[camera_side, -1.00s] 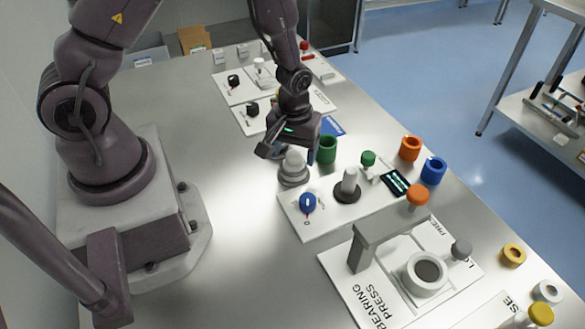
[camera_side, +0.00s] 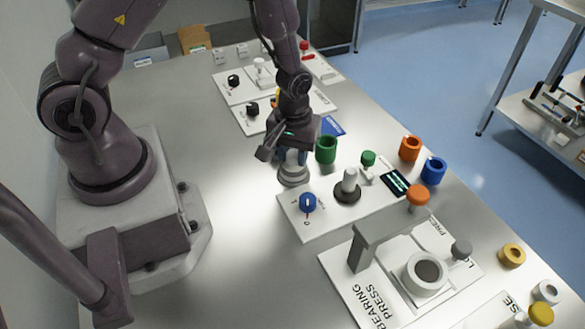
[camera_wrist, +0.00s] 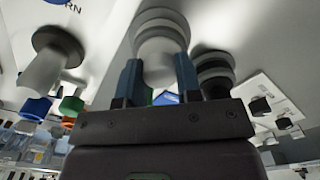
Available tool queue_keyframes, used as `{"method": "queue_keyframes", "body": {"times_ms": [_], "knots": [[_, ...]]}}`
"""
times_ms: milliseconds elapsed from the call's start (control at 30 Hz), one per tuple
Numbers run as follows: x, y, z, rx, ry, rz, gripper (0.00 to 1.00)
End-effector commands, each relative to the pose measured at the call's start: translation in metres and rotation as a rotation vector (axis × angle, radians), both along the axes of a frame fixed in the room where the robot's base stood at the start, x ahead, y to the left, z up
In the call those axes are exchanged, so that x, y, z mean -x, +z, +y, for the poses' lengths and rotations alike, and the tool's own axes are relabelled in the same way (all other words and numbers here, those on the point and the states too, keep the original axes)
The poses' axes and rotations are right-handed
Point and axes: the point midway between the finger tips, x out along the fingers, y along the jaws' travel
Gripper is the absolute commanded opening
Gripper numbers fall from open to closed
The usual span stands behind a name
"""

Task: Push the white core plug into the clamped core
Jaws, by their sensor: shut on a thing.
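My gripper (camera_side: 289,152) points down over a pale grey-white stepped piece (camera_side: 293,174) on the bench, beside the panel with the blue knob. The wrist view shows my two blue-grey fingers (camera_wrist: 158,78) shut on the sides of this piece (camera_wrist: 160,45), with its stacked rings beyond the fingertips. In the side view my fingers hide its rounded white top. I cannot tell for sure whether this piece is the white core plug, and I cannot make out which part is the clamped core.
A white post (camera_side: 349,181) on a dark base stands on the panel by the blue knob (camera_side: 308,202). A green cup (camera_side: 326,149) is close right of my gripper. A bearing press (camera_side: 391,237) stands in front. The bench left of my gripper is clear.

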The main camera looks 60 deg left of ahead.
Motion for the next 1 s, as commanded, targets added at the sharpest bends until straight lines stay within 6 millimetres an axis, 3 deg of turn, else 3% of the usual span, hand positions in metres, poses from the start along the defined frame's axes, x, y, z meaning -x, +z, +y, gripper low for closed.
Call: {"method": "queue_keyframes", "body": {"times_ms": [1000], "knots": [[0.000,0.045,0.000,-0.001,0.000,-0.001,0.00]]}}
